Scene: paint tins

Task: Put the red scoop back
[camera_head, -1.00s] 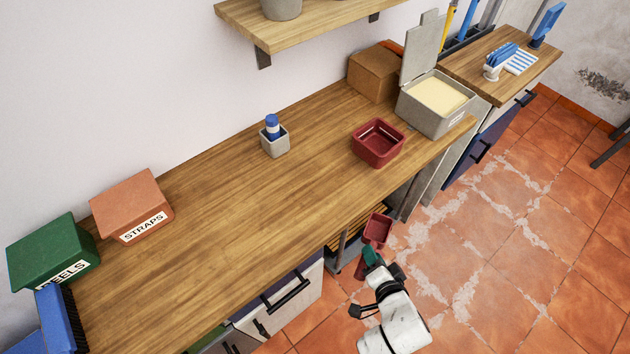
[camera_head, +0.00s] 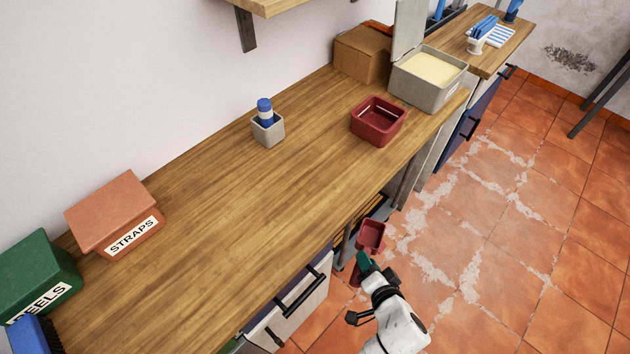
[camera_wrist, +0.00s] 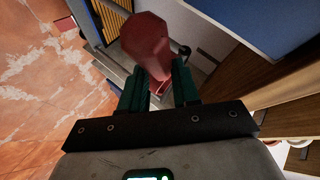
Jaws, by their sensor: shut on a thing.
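The red scoop (camera_head: 371,236) is held in front of the bench, below the level of its top, with its open bowl facing up in the head view. My gripper (camera_head: 362,264) is shut on it; the green fingers close around its handle end. In the wrist view the scoop (camera_wrist: 147,45) stands out beyond the two green fingers (camera_wrist: 160,88), its bowl pointing away from the wrist. A square dark red tub (camera_head: 378,121), empty as far as I can see, sits on the bench top. A grey bin with its lid raised (camera_head: 428,90) holds a pale yellow filling (camera_head: 433,68).
The wooden bench top (camera_head: 240,210) is mostly clear. It bears a small grey pot with a blue-capped bottle (camera_head: 267,127), a STRAPS box (camera_head: 118,220), a green REELS box (camera_head: 40,275) and a cardboard box (camera_head: 362,55). A drawer handle (camera_head: 300,295) juts from the front.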

